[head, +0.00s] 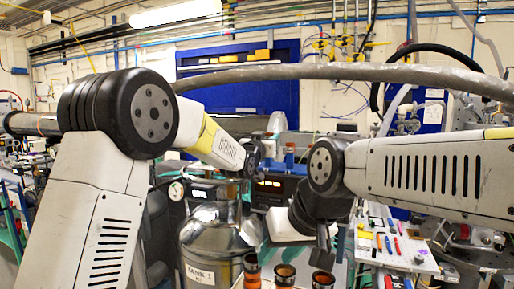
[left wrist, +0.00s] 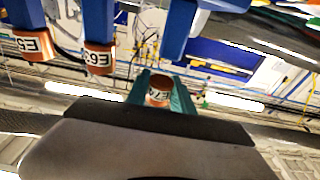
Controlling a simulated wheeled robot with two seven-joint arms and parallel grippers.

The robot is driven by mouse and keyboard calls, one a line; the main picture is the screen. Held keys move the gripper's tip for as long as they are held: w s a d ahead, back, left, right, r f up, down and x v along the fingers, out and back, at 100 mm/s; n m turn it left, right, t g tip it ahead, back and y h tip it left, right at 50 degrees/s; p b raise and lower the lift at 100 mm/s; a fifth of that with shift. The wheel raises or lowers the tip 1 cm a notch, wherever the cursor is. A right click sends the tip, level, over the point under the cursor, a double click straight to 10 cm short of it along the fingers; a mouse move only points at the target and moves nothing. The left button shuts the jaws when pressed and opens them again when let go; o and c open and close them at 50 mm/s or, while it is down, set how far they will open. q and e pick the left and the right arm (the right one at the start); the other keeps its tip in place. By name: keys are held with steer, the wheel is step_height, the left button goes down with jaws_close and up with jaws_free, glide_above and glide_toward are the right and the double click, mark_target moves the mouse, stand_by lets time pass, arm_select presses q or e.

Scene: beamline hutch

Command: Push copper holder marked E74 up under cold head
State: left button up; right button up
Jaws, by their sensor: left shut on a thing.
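In the left wrist view, a copper holder (left wrist: 158,99) with a white label, apparently E74, stands between the teal fingers of my left gripper (left wrist: 160,86). The gripper is shut on it. A blue cold head post (left wrist: 178,32) hangs above the holder, and a small gap shows between them in the picture. Two other blue posts to the left carry copper holders, one (left wrist: 98,60) marked apparently E63 and one (left wrist: 32,46) with a partly readable label. In the head view my left gripper (head: 254,158) is small and its fingertips are unclear. My right gripper (head: 323,248) points down; its opening is unclear.
A steel tank (head: 212,236) labelled TANK 1 stands below my left gripper. Several copper-coloured cylinders (head: 285,275) stand at the bottom centre. A bench (head: 410,256) with small tools is at the right. A thick grey hose (head: 350,72) crosses the upper view.

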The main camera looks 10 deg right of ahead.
arm_select(q)
steer(key=r+v, duration=0.1)
steer(key=v, duration=0.9)
stand_by(0.7)
